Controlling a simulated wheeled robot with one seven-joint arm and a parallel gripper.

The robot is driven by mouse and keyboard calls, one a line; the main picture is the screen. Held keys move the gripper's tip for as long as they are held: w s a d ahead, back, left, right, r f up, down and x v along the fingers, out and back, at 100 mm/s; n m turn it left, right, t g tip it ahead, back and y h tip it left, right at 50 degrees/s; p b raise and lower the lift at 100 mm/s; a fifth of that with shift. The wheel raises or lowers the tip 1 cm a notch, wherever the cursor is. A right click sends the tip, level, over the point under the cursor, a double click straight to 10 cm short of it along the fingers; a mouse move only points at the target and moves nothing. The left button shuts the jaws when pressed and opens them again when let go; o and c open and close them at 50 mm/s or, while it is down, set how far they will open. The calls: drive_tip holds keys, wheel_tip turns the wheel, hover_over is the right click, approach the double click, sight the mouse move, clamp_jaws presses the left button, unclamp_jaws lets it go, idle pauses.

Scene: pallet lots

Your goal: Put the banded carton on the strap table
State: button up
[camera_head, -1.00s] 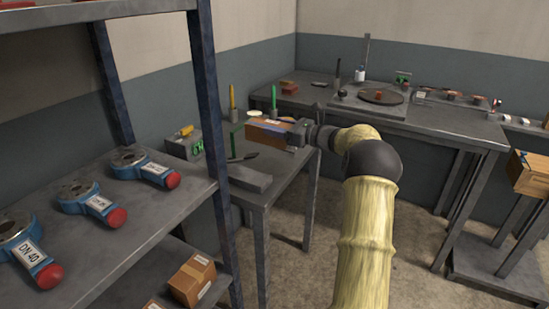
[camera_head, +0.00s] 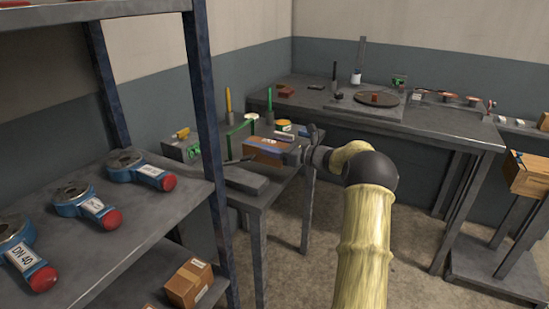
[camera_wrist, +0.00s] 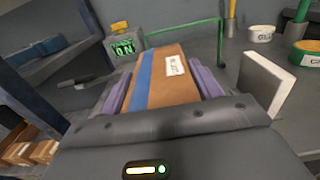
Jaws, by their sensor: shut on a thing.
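The banded carton (camera_head: 262,148) is a brown box with a blue band and a white label. It also shows in the wrist view (camera_wrist: 158,78) between my two purple finger pads. My gripper (camera_wrist: 160,92) is shut on its sides; in the head view my gripper (camera_head: 286,153) reaches in from the right. A grey table (camera_head: 258,200) with a green frame, which looks like the strap table, lies beneath the carton. The carton's underside is hidden, so I cannot tell whether it touches the tabletop.
Round tubs (camera_wrist: 262,33) are at the right. A shelf (camera_head: 130,225) with blue valves is at left. A long bench (camera_head: 440,130) stands behind.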

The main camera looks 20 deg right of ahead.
drive_tip(key=shift+f, duration=1.9)
drive_tip(key=o, duration=1.1)
drive_tip(key=shift+c, duration=0.2)
drive_tip(key=v, duration=1.2)
drive_tip(key=shift+d, duration=0.2)
drive_tip(key=shift+a, duration=0.1)
